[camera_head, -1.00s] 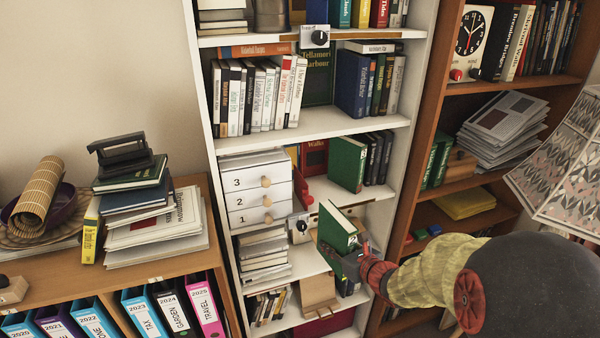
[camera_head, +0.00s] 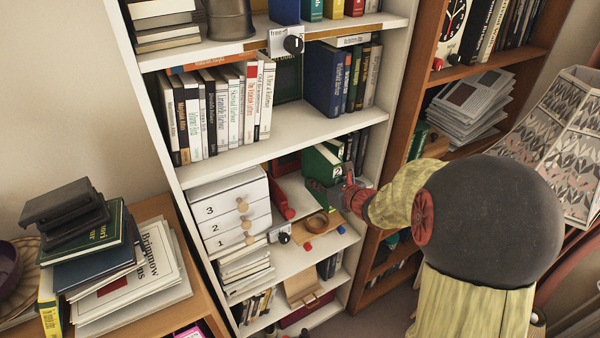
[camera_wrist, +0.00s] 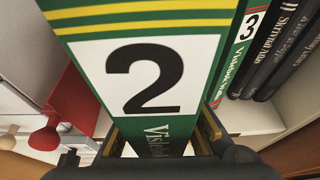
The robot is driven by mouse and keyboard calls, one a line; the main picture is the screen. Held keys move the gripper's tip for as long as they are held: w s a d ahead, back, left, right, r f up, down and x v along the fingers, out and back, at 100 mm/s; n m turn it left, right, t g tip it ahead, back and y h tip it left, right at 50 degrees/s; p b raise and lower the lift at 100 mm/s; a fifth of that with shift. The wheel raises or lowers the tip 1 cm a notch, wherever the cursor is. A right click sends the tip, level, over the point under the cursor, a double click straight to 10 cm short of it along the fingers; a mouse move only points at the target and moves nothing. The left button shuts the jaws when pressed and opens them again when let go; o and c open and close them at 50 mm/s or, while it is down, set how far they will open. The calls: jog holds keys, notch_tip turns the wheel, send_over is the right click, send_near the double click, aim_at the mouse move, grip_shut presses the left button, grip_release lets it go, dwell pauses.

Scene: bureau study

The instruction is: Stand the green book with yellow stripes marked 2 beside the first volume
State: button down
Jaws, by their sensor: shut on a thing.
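The green book with yellow stripes marked 2 (camera_head: 322,164) is upright at the middle shelf of the white bookcase. In the wrist view its spine (camera_wrist: 150,75) fills the middle, with a large black 2 on a white label. My gripper (camera_head: 337,192) is shut on this book, low on the spine; its fingers also show in the wrist view (camera_wrist: 160,142). A similar green book marked 3 (camera_wrist: 240,55) stands just right of it, beside dark books (camera_wrist: 285,50). I cannot make out a volume marked 1.
A red bookend-like piece (camera_head: 281,190) stands left of the held book; it also shows in the wrist view (camera_wrist: 68,105). A white drawer box (camera_head: 229,211) is further left. The bookcase's right upright is close to my arm.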

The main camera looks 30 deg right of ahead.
jog(key=shift+r+x, duration=0.2)
jog(key=shift+x, duration=2.4)
jog(key=shift+r+x, duration=0.2)
jog(key=shift+x, duration=2.4)
jog(key=shift+w+b, duration=0.15)
jog(key=shift+b, duration=0.25)
jog(key=c, duration=2)
grip_release()
jog(key=shift+f, duration=0.25)
jog(key=shift+o, duration=0.9)
jog(key=shift+r, duration=0.1)
jog(key=shift+r, duration=0.1)
jog(key=shift+s+r, duration=0.2)
jog(key=shift+s, duration=0.15)
jog(key=p+v, duration=0.1)
jog(key=v, duration=1)
jog(key=shift+s, duration=0.1)
